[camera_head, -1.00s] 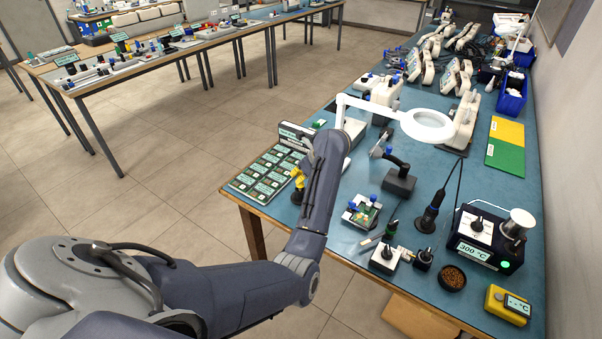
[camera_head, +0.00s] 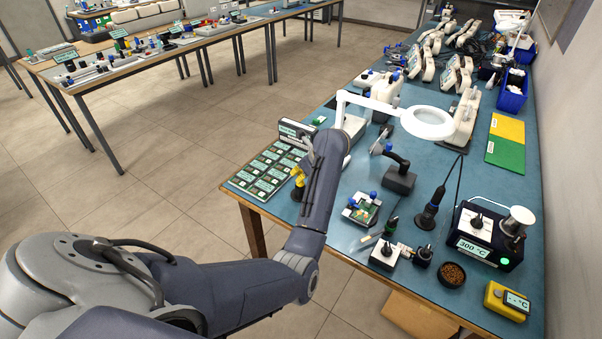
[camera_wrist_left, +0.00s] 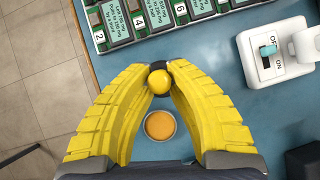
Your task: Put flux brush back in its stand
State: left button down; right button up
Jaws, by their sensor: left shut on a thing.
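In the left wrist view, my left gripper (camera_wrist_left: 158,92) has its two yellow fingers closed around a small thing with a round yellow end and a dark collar. It looks like the flux brush (camera_wrist_left: 158,80) seen end-on; its lower part is hidden. Below it in that picture is a round pale-rimmed cup with an orange inside (camera_wrist_left: 160,125), apart from the fingers on the blue table. I cannot tell whether this is the stand. In the head view, my left gripper (camera_head: 297,188) is small over the table's near left corner, and its hold is mostly hidden. My right gripper is not in view.
Labelled trays (camera_head: 268,172) lie left of the gripper. A white switch box (camera_wrist_left: 275,50) is at the right in the wrist view. A magnifier lamp (camera_head: 428,122), a circuit board holder (camera_head: 362,208) and a soldering station (camera_head: 485,238) stand further right on the blue table.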

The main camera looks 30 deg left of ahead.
pick_arm(q)
jog(key=shift+f, duration=0.45)
jog(key=c, duration=1.3)
grip_release()
